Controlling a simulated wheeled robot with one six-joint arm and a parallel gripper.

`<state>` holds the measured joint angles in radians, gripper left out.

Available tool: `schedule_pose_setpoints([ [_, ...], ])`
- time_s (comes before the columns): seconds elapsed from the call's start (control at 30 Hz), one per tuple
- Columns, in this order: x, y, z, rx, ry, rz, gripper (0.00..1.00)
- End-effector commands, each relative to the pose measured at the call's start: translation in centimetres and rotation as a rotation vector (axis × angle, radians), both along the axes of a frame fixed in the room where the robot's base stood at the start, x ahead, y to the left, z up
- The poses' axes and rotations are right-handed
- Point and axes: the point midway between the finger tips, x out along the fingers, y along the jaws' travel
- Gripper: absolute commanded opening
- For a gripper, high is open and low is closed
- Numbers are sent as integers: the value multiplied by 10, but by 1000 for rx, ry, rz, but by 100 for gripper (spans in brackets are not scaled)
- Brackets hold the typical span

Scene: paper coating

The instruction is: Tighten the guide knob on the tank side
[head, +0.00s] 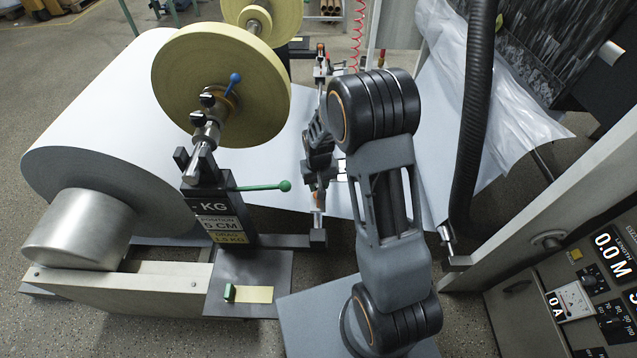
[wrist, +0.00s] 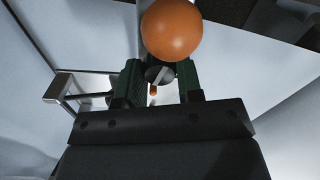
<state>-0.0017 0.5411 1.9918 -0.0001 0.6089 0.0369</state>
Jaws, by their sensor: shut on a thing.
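In the wrist view my gripper (wrist: 160,78) has its two dark green fingers closed on the sides of a small dark round knob (wrist: 153,74) with a pale bar across it. I take this for the guide knob. A large orange ball (wrist: 171,29) shows just above it and hides part of the fingertips' surroundings. A small orange-tipped piece (wrist: 153,90) shows below the knob. In the head view my dark gripper (head: 318,150) is over the white paper web, beside the guide fittings. The knob cannot be made out there.
A large white paper roll (head: 110,110) lies at the left. A yellow tape reel (head: 222,85) with a blue-knobbed lever stands before my arm. A green-knobbed lever (head: 265,187) sticks out below it. A black hose (head: 474,110) and a control panel (head: 590,280) are at the right.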

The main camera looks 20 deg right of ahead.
Motion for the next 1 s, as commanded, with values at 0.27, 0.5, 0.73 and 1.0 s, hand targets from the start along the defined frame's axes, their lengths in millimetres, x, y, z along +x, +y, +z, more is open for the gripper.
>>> schedule_pose_setpoints([
  [0.27, 0, 0, 0, 0, 0, -102, 10],
  [0.5, 0, 0, 0, 0, -1, -307, 10],
  [0.73, 0, -1, 0, 0, -1, -527, 10],
  [1.0, 0, -1, 0, 0, -1, -783, 10],
])
